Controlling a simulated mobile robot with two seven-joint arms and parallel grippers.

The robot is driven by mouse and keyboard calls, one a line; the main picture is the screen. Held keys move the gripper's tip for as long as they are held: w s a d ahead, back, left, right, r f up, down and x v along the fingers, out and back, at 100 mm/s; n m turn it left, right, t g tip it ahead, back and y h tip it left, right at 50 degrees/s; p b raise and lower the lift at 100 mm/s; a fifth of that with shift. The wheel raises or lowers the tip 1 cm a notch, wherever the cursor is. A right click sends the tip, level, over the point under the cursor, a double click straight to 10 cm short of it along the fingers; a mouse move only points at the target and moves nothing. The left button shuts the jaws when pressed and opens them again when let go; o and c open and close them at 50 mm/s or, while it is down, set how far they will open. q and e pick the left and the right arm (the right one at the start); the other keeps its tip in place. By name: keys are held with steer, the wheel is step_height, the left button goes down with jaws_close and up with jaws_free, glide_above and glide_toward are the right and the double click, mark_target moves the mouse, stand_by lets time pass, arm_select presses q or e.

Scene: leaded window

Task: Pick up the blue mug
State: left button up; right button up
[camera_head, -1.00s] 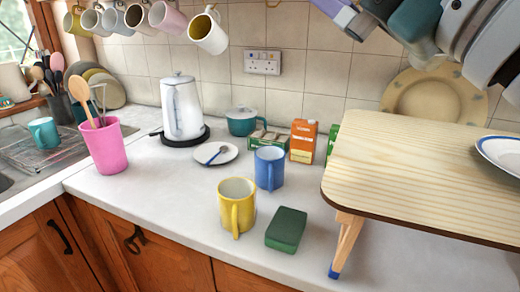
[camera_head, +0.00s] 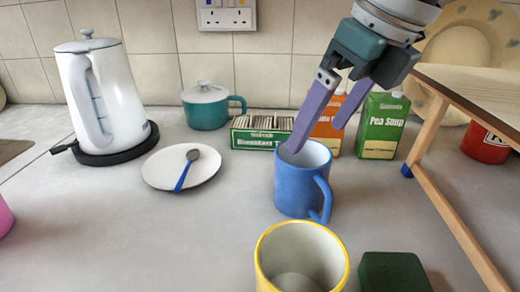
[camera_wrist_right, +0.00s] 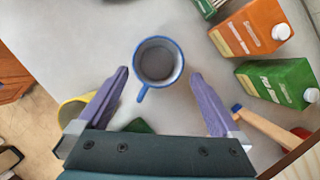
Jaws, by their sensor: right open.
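The blue mug (camera_head: 297,184) stands upright on the counter in the middle of the head view, its handle toward the front right. My right gripper (camera_head: 317,132) is open above it, pointing down, with one finger overlapping the mug's rim in the picture. In the right wrist view, the blue mug (camera_wrist_right: 158,62) shows from above, between and a little beyond the two purple fingertips of my right gripper (camera_wrist_right: 158,78). The mug's handle points back toward the palm, and the mug looks empty. I cannot tell whether a finger touches it. My left gripper is not in view.
A yellow mug (camera_head: 301,262) and a dark green block (camera_head: 393,272) are close in front. Behind are a tea box (camera_head: 256,134), an orange carton (camera_head: 328,128) and a green soup carton (camera_head: 383,126). A wooden stand (camera_head: 460,88) is at right, a saucer (camera_head: 170,172) at left.

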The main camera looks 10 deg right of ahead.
mark_target(307, 155)
steer(key=x, duration=0.6)
steer(key=shift+s+f+p, duration=0.15)
steer(key=shift+s+p, duration=0.05)
steer(key=shift+p, duration=0.1)
steer(key=shift+c, duration=0.2)
jaws_close()
